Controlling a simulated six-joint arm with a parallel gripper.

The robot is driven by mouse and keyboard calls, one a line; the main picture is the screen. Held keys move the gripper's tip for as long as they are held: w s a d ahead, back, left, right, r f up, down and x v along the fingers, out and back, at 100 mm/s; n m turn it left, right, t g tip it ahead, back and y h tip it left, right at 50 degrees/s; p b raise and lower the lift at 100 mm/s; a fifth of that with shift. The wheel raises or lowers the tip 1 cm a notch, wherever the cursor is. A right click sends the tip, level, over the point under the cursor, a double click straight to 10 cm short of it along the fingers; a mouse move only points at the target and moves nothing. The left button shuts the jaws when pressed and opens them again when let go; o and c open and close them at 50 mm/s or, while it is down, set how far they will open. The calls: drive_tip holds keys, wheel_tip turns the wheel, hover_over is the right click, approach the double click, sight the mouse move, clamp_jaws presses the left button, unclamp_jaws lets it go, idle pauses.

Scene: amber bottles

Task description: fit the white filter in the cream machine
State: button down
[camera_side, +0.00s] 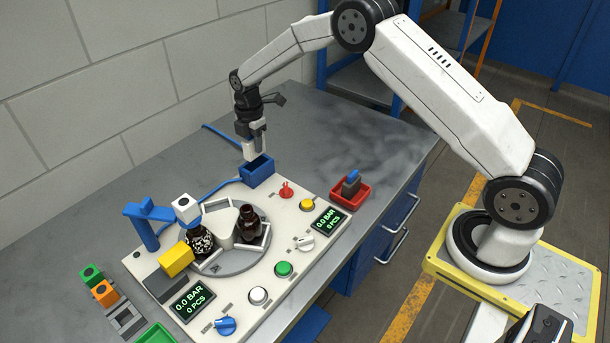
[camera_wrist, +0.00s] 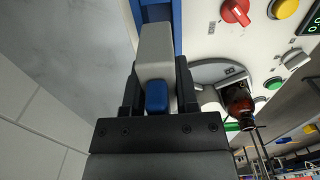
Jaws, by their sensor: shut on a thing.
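My gripper (camera_side: 256,135) is shut on the white filter (camera_side: 257,148), which hangs down from the jaws. In the wrist view the filter (camera_wrist: 155,50) is a pale block with a blue tab (camera_wrist: 156,97) between the two dark fingers. The filter is over the blue housing (camera_side: 257,175) at the back corner of the cream machine (camera_side: 318,270). Its lower end is at the housing's opening; I cannot tell whether it is inside. The housing shows at the top of the wrist view (camera_wrist: 177,30).
A red tray (camera_side: 362,200) holds a dark grey block with a blue tab (camera_side: 351,184). A red lever (camera_side: 286,190) stands near the housing. Brown bottles (camera_side: 249,224) stand on the turntable (camera_side: 225,263), beside a blue post (camera_side: 147,232).

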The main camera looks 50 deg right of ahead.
sight(255, 156)
drive_tip(key=shift+f, duration=1.1)
drive_tip(key=shift+f, duration=1.35)
idle(2.0)
unclamp_jaws()
idle(0.3)
drive_tip(key=shift+r, duration=3)
